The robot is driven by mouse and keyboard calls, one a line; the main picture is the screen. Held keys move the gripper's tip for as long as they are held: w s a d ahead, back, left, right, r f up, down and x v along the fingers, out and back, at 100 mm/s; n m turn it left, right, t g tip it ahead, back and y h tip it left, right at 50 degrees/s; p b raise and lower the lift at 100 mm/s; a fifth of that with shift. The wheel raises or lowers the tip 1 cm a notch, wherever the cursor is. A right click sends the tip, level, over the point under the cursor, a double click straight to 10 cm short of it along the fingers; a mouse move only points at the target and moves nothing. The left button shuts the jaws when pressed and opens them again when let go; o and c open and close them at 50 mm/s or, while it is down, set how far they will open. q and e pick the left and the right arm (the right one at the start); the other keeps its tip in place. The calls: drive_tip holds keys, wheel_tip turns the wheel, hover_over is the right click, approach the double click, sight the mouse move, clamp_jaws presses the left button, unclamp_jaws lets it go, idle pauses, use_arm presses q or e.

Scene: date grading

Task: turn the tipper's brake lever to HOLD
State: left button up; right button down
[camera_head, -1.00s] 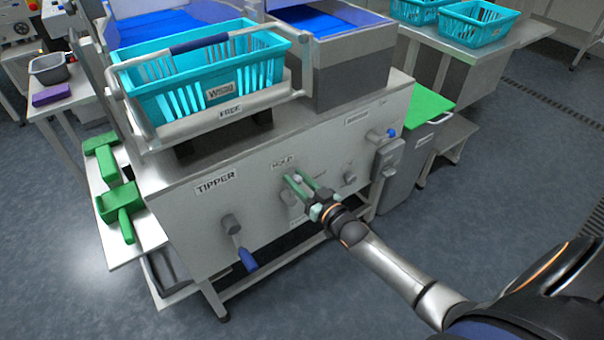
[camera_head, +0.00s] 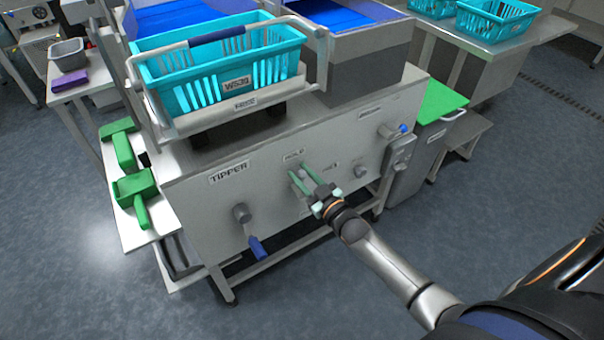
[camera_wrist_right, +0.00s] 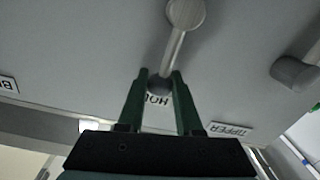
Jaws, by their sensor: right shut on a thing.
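The tipper's grey panel (camera_head: 215,205) carries a TIPPER label (camera_head: 229,172) and a HOLD label (camera_head: 293,154). My right gripper (camera_head: 303,178) is just below the HOLD label, its green fingers reaching to the panel. In the right wrist view the brake lever (camera_wrist_right: 174,48) runs from a round hub to a dark knob. That knob lies between the fingers of my right gripper (camera_wrist_right: 159,84), which are shut on it. The lever's knob end points at the HOLD label (camera_wrist_right: 157,100), which is partly hidden behind the knob and fingers. My left gripper is out of view.
A blue-handled crank (camera_head: 257,246) hangs on the panel left of my gripper. A small blue-tipped knob (camera_head: 402,128) sits at the panel's right. A turquoise crate (camera_head: 180,88) rests in the cradle above. Green scoop-like tools (camera_head: 134,186) lie on the left shelf. The floor in front is clear.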

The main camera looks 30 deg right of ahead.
drive_tip(key=c, duration=0.6)
unclamp_jaws()
drive_tip(key=s, duration=0.4)
drive_tip(key=s+d+p, duration=0.1)
drive_tip(key=s, duration=0.3)
drive_tip(key=s+p, duration=0.1)
drive_tip(key=s, duration=0.3)
drive_tip(key=shift+s+d, duration=0.15)
drive_tip(key=shift+s, duration=0.05)
drive_tip(key=shift+r, duration=0.1)
